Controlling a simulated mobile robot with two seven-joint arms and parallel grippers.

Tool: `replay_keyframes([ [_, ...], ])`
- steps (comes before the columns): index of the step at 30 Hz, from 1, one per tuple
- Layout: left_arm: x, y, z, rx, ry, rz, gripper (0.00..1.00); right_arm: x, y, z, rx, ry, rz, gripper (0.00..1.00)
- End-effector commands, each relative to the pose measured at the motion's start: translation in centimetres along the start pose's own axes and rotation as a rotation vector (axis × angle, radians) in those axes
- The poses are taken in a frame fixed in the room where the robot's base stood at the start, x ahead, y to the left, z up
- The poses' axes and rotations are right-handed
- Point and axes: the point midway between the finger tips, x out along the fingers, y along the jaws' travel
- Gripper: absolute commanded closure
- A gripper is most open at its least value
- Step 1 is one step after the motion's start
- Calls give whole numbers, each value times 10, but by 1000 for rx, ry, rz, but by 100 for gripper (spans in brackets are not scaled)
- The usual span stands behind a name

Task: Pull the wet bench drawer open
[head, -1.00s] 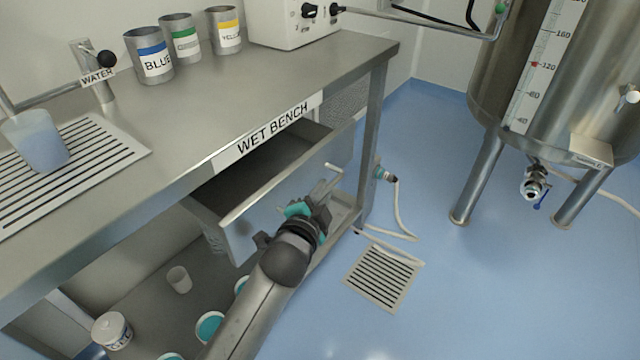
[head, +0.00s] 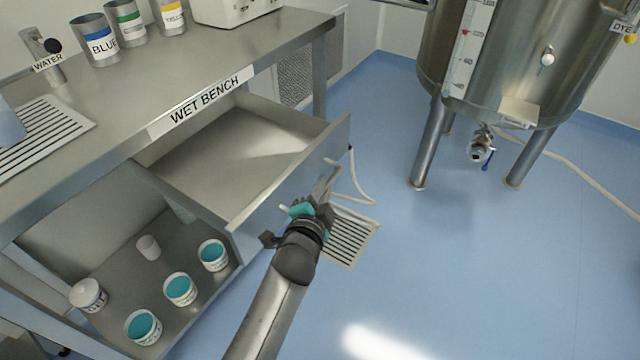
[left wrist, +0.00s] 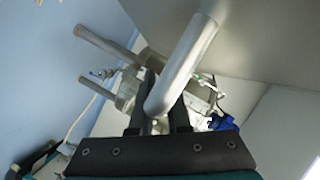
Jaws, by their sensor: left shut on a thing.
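The wet bench drawer (head: 290,187) stands well out from under the bench top, and its inside looks empty. Its front panel faces the lower right, with a metal bar handle (head: 331,172) on it. My left gripper (head: 318,200) is at the drawer front and shut on the handle. In the left wrist view the handle bar (left wrist: 184,65) runs down between the two dark fingers (left wrist: 160,115). The fingers hide part of the handle. My right gripper is in neither view.
The wet bench top (head: 130,110) carries BLUE, green and yellow labelled cups and a drain grille. Several teal-filled tubs (head: 180,289) stand on the shelf below. A floor drain (head: 352,236) and a hose lie beyond the gripper. A steel tank (head: 490,70) stands at right; floor before it is clear.

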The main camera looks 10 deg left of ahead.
Motion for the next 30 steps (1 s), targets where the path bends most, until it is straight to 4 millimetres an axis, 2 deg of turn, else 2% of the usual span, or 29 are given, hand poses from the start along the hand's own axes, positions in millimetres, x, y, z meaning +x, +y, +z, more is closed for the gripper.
replay_keyframes([
  [11, 0, 1, 0, 0, -3, 1, 100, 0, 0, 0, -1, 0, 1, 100],
  [12, 0, 1, 0, 0, -3, 1, 82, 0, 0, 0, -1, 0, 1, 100],
  [19, 0, 0, 0, 0, -2, 0, 56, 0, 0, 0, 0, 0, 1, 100],
  [30, 0, -1, 0, 0, -1, 0, 55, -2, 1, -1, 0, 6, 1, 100],
])
